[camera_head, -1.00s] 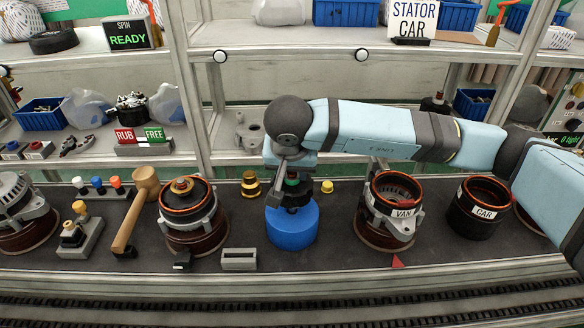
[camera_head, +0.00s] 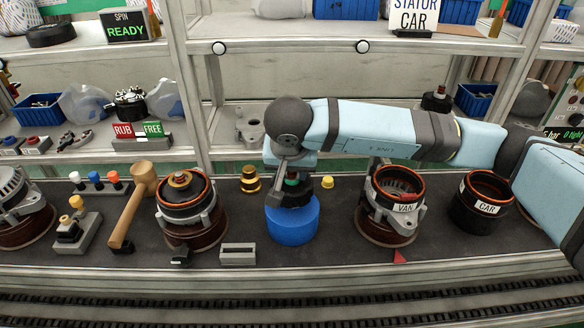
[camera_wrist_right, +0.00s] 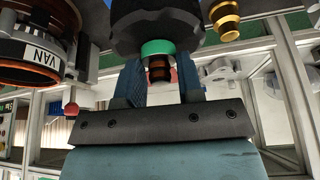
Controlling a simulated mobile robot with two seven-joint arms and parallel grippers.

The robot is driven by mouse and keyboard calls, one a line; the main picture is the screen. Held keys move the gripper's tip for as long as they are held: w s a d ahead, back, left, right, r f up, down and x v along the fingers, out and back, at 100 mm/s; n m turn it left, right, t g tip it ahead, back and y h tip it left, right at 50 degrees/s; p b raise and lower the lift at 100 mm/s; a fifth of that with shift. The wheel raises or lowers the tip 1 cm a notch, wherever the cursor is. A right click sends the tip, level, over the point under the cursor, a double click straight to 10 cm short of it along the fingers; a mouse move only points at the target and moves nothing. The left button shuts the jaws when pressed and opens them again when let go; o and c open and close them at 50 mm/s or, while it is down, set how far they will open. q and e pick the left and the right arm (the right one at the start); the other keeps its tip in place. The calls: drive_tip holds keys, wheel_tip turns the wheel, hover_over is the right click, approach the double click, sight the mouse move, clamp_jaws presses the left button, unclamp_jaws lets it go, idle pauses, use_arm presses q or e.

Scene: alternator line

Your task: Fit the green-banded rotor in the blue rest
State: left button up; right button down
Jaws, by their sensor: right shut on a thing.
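My right gripper (camera_head: 290,172) is above the blue rest (camera_head: 292,224), pointing down. It is shut on the green-banded rotor, whose green band (camera_head: 291,180) and dark body show under the fingers. The rotor's lower part meets the top of the blue rest; I cannot tell how deep it sits in it. In the right wrist view the rotor (camera_wrist_right: 158,22) is a black body with a green band, its copper-ringed shaft between the blue finger pads of the gripper (camera_wrist_right: 160,80). My left gripper is not in view.
Left of the rest are a brass part (camera_head: 250,180), a grey slotted block (camera_head: 238,253), an alternator housing (camera_head: 188,212) and a mallet (camera_head: 133,205). Shelves stand behind.

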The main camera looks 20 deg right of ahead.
use_arm(q)
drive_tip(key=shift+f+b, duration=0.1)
drive_tip(key=shift+b, duration=0.25)
use_arm(e)
drive_tip(key=shift+f, duration=0.25)
use_arm(q)
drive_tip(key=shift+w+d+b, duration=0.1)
drive_tip(key=shift+b, duration=0.2)
use_arm(e)
drive_tip(key=shift+f, duration=0.3)
use_arm(q)
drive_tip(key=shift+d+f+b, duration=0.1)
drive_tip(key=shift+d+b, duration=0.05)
drive_tip(key=shift+b, duration=0.45)
use_arm(e)
drive_tip(key=shift+f, duration=0.7)
drive_tip(key=c, duration=0.7)
unclamp_jaws()
drive_tip(key=shift+r, duration=0.1)
drive_tip(key=shift+s+f, duration=0.1)
drive_tip(key=shift+f, duration=0.2)
use_arm(q)
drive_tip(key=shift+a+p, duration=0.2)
drive_tip(key=shift+p, duration=0.45)
use_arm(e)
drive_tip(key=v, duration=1.4)
drive_tip(key=shift+r, duration=0.15)
